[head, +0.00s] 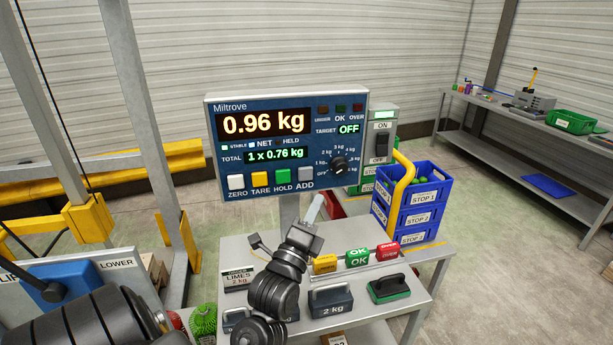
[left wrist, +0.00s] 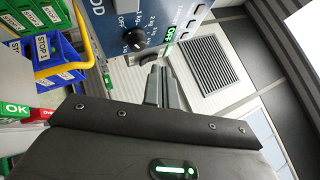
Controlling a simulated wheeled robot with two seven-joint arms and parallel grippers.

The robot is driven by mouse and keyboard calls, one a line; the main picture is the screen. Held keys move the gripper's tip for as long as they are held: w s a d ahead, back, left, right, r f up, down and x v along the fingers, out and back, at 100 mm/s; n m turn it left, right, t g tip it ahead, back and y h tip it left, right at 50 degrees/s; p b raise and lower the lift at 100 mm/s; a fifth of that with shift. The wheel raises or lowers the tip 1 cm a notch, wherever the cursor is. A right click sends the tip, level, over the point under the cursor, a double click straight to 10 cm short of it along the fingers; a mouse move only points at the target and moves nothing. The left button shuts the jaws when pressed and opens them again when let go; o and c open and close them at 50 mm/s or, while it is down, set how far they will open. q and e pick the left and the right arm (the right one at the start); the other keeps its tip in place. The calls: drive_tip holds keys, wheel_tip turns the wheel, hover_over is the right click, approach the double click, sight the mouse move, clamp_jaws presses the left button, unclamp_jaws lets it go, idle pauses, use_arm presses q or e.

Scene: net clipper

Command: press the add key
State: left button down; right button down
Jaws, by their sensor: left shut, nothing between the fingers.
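The add key is the grey key (head: 306,174) above the label ADD, rightmost in the key row of the blue Miltrove scale panel (head: 290,120). The display reads 0.96 kg, and the total line reads 1 x 0.76 kg. My left gripper (head: 318,199) is shut and empty, pointing up just below and slightly right of the add key. I cannot tell its exact distance from the panel. My right gripper is not in view.
Right of the add key is a black dial (head: 338,165). Below stand yellow, green and red blocks, including the green OK block (head: 358,257), and a 2 kg weight (head: 331,302). Blue stacked crates (head: 408,215) and a yellow curved bar (head: 401,180) are at the right.

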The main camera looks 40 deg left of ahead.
use_arm(q)
drive_tip(key=b, duration=0.1)
approach(313, 169)
wheel_tip(313, 169, up, 2)
drive_tip(key=w+d, duration=0.1)
drive_tip(key=w, duration=0.2)
drive_tip(key=shift+w+a, duration=0.45)
drive_tip(key=shift+a, duration=0.3)
idle(0.6)
drive_tip(key=shift+w+a+r, duration=0.1)
drive_tip(key=shift+w, duration=0.05)
idle(0.6)
drive_tip(key=shift+w+a, duration=0.2)
drive_tip(key=shift+a, duration=0.05)
